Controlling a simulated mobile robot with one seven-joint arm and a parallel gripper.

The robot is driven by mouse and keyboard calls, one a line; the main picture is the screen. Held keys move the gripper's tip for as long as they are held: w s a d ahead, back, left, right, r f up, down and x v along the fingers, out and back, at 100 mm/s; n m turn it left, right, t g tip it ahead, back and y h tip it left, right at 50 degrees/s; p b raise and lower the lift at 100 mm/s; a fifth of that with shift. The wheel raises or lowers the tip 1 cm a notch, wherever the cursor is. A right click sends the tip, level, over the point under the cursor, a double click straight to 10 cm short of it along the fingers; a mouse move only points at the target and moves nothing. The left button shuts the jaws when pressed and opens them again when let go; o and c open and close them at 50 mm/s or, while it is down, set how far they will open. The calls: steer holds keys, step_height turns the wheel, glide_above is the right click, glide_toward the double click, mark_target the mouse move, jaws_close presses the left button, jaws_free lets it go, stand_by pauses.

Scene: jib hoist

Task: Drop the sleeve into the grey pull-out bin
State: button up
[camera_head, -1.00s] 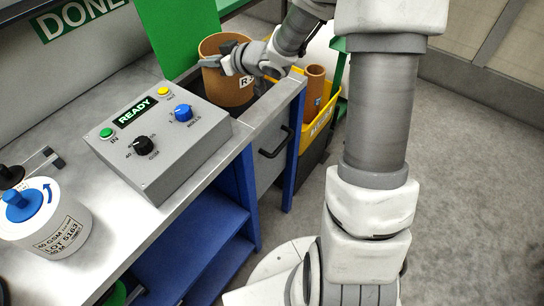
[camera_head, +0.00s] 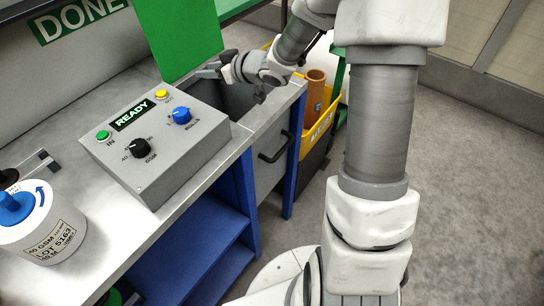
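The grey pull-out bin (camera_head: 272,134) is slid out at the end of the bench, with a black handle on its front. Its dark opening shows behind the control box, but its floor is hidden. My gripper (camera_head: 236,84) is over this opening. Its fingers are spread apart, with nothing seen between them.
A grey control box (camera_head: 150,172) reading READY stands on the bench beside the bin. A yellow bin (camera_head: 318,132) with a brown tube (camera_head: 314,92) stands to the right. A green panel (camera_head: 178,38) rises behind.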

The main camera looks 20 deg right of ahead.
steer(key=p+v, duration=0.4)
steer(key=v, duration=1.3)
steer(key=shift+s+d+p, duration=0.15)
steer(key=shift+d+p, duration=0.05)
steer(key=shift+p, duration=0.15)
steer(key=shift+r, duration=0.1)
